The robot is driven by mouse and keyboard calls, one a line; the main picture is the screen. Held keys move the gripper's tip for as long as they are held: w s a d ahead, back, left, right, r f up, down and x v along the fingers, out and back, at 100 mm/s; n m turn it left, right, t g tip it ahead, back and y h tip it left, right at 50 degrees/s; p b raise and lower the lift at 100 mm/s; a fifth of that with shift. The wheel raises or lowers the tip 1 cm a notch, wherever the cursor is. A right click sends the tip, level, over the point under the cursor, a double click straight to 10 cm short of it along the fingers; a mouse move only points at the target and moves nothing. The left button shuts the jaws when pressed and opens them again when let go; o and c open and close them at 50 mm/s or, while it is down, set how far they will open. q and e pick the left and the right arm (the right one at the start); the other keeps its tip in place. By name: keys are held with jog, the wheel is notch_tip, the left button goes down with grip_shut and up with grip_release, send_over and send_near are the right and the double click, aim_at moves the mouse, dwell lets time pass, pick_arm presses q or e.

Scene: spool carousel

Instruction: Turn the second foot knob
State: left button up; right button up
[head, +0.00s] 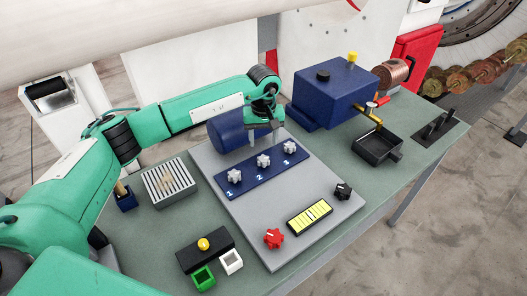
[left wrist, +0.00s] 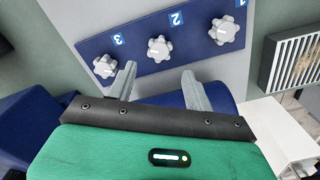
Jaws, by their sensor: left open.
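The second foot knob (head: 263,161) is a white lobed knob in the middle of a blue strip (head: 250,177) marked 1, 2 and 3. In the left wrist view the second knob (left wrist: 159,47) sits by label 2, just ahead of the fingertips. Knob 1 (head: 234,176) and knob 3 (head: 288,147) flank it. My left gripper (head: 268,126) hangs above and behind the strip, near knobs 2 and 3. Its fingers (left wrist: 160,78) are apart and empty, with no knob between them. My right gripper is not in view.
The grey plate (head: 317,242) also carries a red knob (head: 273,238), a yellow level (head: 309,216) and a black knob (head: 343,191). A blue box (head: 325,95) and black tray (head: 377,150) are right, a slatted box (head: 168,184) left.

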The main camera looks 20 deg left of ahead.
aim_at(263, 158)
pick_arm(q)
notch_tip(263, 158, down, 8)
jog(key=shift+r+p, duration=0.25)
jog(key=shift+p, duration=1)
jog(key=shift+w+f, duration=0.1)
jog(key=shift+f, duration=0.5)
jog(key=shift+a, duration=0.1)
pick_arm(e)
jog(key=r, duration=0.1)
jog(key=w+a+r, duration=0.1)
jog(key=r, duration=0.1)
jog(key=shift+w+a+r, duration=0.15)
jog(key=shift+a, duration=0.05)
pick_arm(q)
jog(key=c, duration=1)
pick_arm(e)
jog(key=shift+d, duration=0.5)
